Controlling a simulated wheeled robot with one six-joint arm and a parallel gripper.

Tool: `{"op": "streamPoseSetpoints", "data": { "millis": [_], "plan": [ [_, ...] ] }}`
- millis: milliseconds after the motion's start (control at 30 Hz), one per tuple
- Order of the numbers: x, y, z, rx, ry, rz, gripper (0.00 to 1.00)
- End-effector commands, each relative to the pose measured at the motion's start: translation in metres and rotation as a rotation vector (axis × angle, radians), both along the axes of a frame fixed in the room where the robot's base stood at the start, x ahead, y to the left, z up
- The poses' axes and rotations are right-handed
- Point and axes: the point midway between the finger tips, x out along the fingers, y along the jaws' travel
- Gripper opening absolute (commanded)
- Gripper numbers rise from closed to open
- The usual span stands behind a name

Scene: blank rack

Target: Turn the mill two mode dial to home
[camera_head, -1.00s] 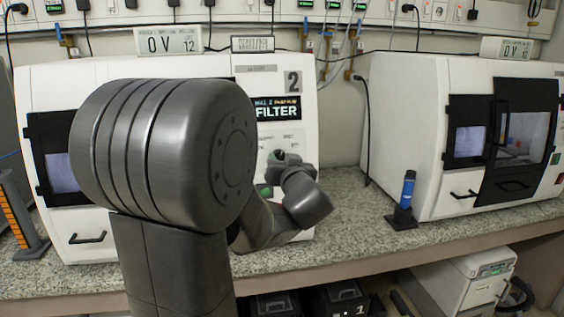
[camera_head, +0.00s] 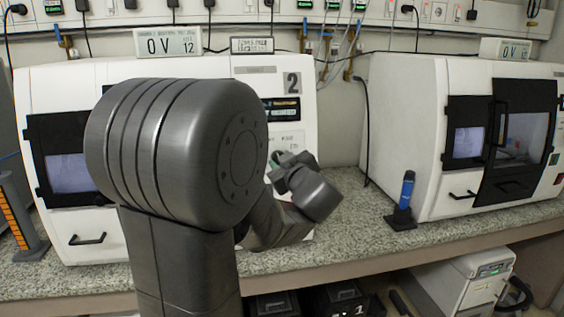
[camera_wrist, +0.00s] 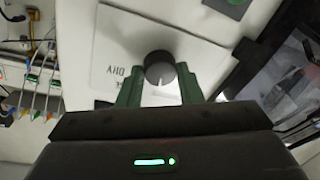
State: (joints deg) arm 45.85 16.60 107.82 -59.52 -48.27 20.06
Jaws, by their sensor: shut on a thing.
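Mill two (camera_head: 225,78) is the white machine behind my arm, marked with a black 2. Its mode dial (camera_wrist: 160,66) is a dark round knob on a pale panel in the wrist view. The dial's white pointer line faces down in that view, towards my gripper. My gripper (camera_wrist: 159,88) has its two green fingers on either side of the dial and is shut on it. An upside-down label that looks like "DRY" is left of the dial. In the head view my gripper (camera_head: 284,160) is small, and my arm hides the dial.
A dark display (camera_head: 284,110) on mill two sits above the dial; its text is hard to read. A second white machine (camera_head: 405,130) stands at the right. A blue bottle (camera_head: 407,188) in a black stand is on the speckled counter (camera_head: 350,225) between them.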

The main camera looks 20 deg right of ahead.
Motion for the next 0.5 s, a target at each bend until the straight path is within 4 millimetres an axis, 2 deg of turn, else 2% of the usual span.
{"op": "streamPoseSetpoints", "data": {
  "millis": [500],
  "plan": [
    [0.0001, -0.0008, 0.0023, -0.456, 0.110, 0.072, 0.10]
  ]
}}
